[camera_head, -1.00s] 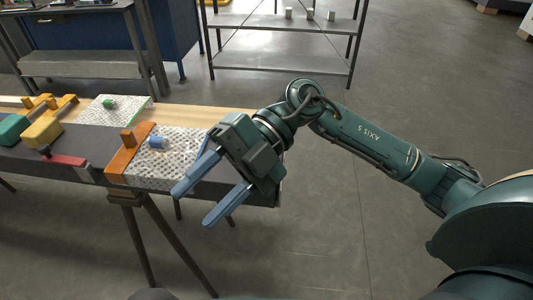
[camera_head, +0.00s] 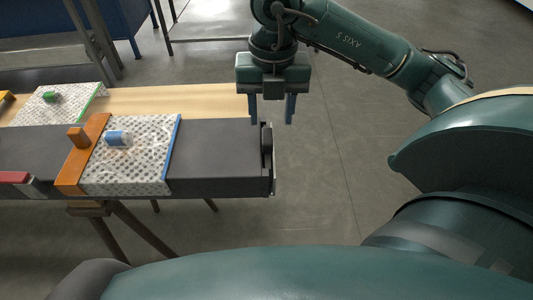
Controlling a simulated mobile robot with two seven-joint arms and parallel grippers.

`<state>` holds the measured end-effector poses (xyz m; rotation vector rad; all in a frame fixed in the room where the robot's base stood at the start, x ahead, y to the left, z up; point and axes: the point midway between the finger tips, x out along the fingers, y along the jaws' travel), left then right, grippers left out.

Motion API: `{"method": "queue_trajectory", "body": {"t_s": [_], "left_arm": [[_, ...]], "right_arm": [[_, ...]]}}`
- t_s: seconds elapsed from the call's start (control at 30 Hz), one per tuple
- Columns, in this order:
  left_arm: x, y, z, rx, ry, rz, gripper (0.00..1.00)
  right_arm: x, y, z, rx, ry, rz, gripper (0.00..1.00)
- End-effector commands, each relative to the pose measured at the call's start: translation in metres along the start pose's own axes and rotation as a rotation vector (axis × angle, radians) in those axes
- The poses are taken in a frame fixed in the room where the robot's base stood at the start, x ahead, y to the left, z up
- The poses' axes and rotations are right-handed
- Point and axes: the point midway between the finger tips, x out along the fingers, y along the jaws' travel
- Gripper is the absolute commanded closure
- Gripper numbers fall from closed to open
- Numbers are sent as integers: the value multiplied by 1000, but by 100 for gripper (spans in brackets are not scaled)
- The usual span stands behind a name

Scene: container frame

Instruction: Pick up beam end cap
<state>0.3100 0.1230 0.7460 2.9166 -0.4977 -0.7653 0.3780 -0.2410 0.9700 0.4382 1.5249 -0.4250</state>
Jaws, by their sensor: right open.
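The beam end cap (camera_head: 267,158) looks like a thin dark plate standing upright at the right end of the dark grey beam (camera_head: 215,155). It touches the end of the beam or stands very close to it; I cannot tell which. My right gripper (camera_head: 271,121) points down, open and empty. Its two blue fingers show to the left and right of the cap's upper part, at or just above its top edge. The exact height gap is unclear. My left gripper is not in view.
A perforated panel (camera_head: 132,160) with an orange strip (camera_head: 82,158), blue edge and small blue-white piece (camera_head: 117,139) covers part of the beam. A wooden plank (camera_head: 190,101) runs behind. Open floor (camera_head: 320,185) lies right of the beam end.

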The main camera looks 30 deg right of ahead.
Motion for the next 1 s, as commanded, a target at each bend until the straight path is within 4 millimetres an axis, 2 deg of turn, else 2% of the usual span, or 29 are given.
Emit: {"method": "queue_trajectory", "body": {"t_s": [0.17, 0.43, 0.73, 1.0], "left_arm": [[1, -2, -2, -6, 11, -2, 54], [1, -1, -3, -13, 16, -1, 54], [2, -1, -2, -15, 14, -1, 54], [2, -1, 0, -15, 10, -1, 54]], "right_arm": [[14, 2, 0, -1, 3, 0, 55], [51, 6, 3, 0, 3, -1, 55], [57, 6, 3, -1, 1, 2, 55], [56, 6, 3, -1, 1, 2, 75]]}}
